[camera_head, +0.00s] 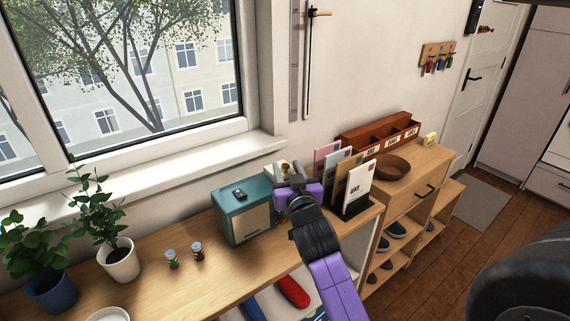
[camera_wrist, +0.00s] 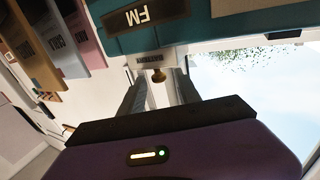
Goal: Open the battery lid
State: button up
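A teal radio (camera_head: 247,212) with a pale front stands on the wooden counter below the window. It also shows in the wrist view as the teal body (camera_wrist: 220,30), with an upside-down FM label. Below that label in the wrist view is a small grey plate (camera_wrist: 155,58), the battery lid, with a brass knob (camera_wrist: 158,76). The lid looks closed, though its edges are hard to make out. My gripper (camera_head: 283,187) is at the radio's right side. In the wrist view my gripper (camera_wrist: 160,86) is open, its fingers on either side of the knob; contact cannot be told.
A letter holder with envelopes (camera_head: 354,186) stands close to the right of my gripper. A brown bowl (camera_head: 391,167) and a sorting box lie farther right. Potted plants (camera_head: 119,261) and two small jars (camera_head: 197,251) stand left. The window is behind the radio.

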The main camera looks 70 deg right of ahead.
jog(key=shift+x, duration=1.1)
grip_shut()
dwell(0.7)
